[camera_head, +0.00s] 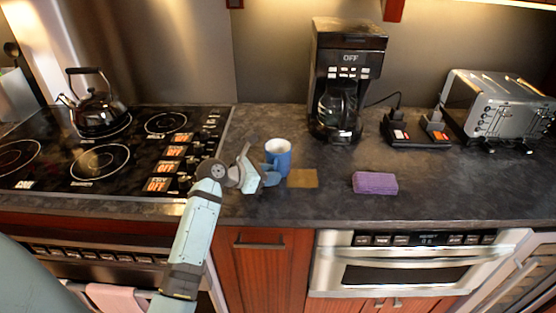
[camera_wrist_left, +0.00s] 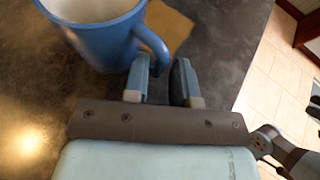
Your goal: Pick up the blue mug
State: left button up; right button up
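The blue mug (camera_head: 278,156), white inside, stands upright on the dark counter in the head view, just right of the stove. In the left wrist view the mug (camera_wrist_left: 103,38) is at the top left, cut off by the frame edge, with its handle turned toward my fingers. My left gripper (camera_head: 268,178) is at the mug's near side. In the wrist view the left gripper (camera_wrist_left: 160,75) has its fingers apart, with the handle's lower end at the gap between the tips. I cannot tell whether either finger touches it. My right gripper is out of view.
A tan square (camera_head: 303,178) lies right of the mug, and a purple sponge (camera_head: 375,183) further right. A coffee maker (camera_head: 346,80) stands behind, with a toaster (camera_head: 502,108) at the right. The stove (camera_head: 110,150) with a kettle (camera_head: 97,108) is at the left.

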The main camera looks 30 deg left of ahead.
pick_arm(q)
jog(key=shift+c, duration=0.3)
grip_shut()
jog(key=shift+r, duration=0.1)
notch_tip(320, 180, up, 20)
jog(key=p, duration=0.3)
